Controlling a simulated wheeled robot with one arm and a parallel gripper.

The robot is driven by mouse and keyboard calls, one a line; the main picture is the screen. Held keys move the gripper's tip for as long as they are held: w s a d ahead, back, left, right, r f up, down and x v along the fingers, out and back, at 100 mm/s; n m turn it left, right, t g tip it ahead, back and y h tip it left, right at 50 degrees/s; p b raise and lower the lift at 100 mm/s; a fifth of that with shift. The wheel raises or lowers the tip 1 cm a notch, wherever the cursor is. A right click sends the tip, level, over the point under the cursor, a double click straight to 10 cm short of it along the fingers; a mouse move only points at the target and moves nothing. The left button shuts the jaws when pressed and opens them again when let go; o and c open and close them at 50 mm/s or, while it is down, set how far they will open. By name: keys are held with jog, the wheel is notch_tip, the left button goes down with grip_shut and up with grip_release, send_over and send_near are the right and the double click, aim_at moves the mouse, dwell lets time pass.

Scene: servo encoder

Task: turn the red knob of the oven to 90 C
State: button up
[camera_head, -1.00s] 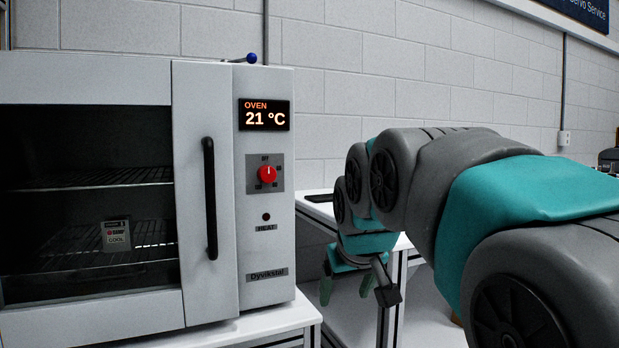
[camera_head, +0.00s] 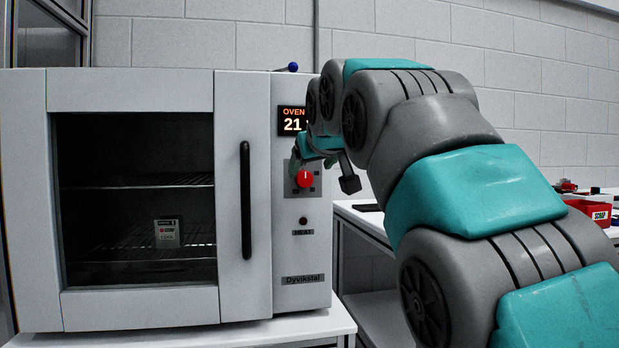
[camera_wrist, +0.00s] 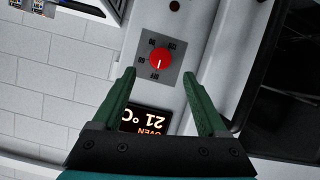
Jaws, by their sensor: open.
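The oven (camera_head: 245,285) stands on a white bench, its door shut. Its red knob (camera_head: 305,179) sits on a grey dial plate below the lit display (camera_head: 292,120), which reads OVEN and 21, partly hidden by my arm. In the wrist view the picture is upside down; the red knob (camera_wrist: 160,59) has its white pointer line toward the OFF mark, and the display (camera_wrist: 147,119) reads 21 °C. My gripper (camera_wrist: 158,72) is open, its two green fingers apart on either side of the knob's line, empty. In the head view my gripper (camera_head: 318,152) is just above the knob, partly hidden.
The black door handle (camera_head: 246,200) is left of the knob. A small labelled box (camera_head: 167,233) is on a rack inside the oven. A red scrap bin (camera_head: 592,212) and other items are on a bench at far right. A blue ball-topped lever is on the oven top.

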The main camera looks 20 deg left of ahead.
aim_at(306, 178)
jog(key=x, duration=0.6)
jog(key=shift+w+f, duration=0.15)
jog(key=shift+w, duration=0.05)
jog(key=shift+c, duration=0.2)
grip_shut()
